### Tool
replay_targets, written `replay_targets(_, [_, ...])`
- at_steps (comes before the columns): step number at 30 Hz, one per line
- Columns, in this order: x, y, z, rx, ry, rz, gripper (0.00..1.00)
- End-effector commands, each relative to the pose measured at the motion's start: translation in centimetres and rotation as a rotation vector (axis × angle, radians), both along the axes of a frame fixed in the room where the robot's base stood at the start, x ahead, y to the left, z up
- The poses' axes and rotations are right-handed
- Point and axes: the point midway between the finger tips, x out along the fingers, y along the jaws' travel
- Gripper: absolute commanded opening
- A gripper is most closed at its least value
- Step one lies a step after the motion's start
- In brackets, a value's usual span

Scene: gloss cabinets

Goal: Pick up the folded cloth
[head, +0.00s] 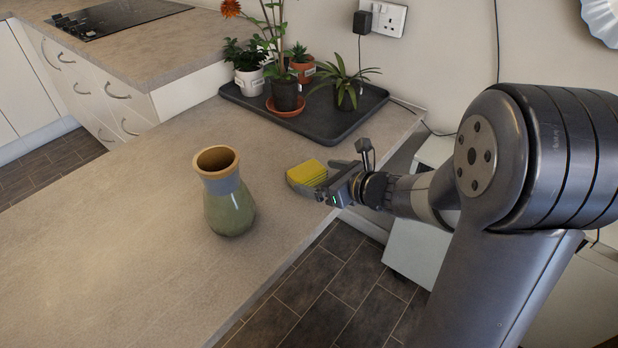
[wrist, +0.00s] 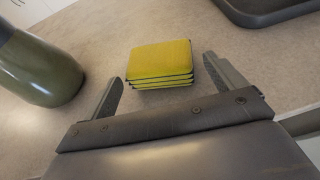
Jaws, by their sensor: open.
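The folded cloth (head: 307,173) is yellow with dark edges between its layers. It lies flat on the countertop near the counter's right edge. In the wrist view the cloth (wrist: 160,63) lies ahead, between the lines of the two fingers. My gripper (head: 318,178) is beside the cloth, low over the counter. In the wrist view my gripper (wrist: 168,85) is open, with one finger to the left of the cloth and the other close to its right side. Nothing is held. I cannot tell whether the right finger touches the cloth.
A green vase with a tan rim (head: 229,205) stands left of the cloth; it also shows in the wrist view (wrist: 40,72). A dark tray (head: 345,116) with several potted plants lies behind. The counter's front left (head: 110,270) is clear. The counter edge drops to a tiled floor.

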Motion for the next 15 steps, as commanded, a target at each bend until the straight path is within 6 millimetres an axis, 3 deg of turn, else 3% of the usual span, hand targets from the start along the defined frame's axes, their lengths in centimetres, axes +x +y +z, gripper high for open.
replay_targets(3, [0.7, 0.8, -0.4, 0.000, -0.001, 0.004, 1.00])
replay_targets(9, [2.7, 2.8, -1.5, 0.000, -0.001, 0.004, 1.00])
replay_targets(15, [3.5, 3.5, -1.9, -0.001, -0.001, 0.002, 1.00])
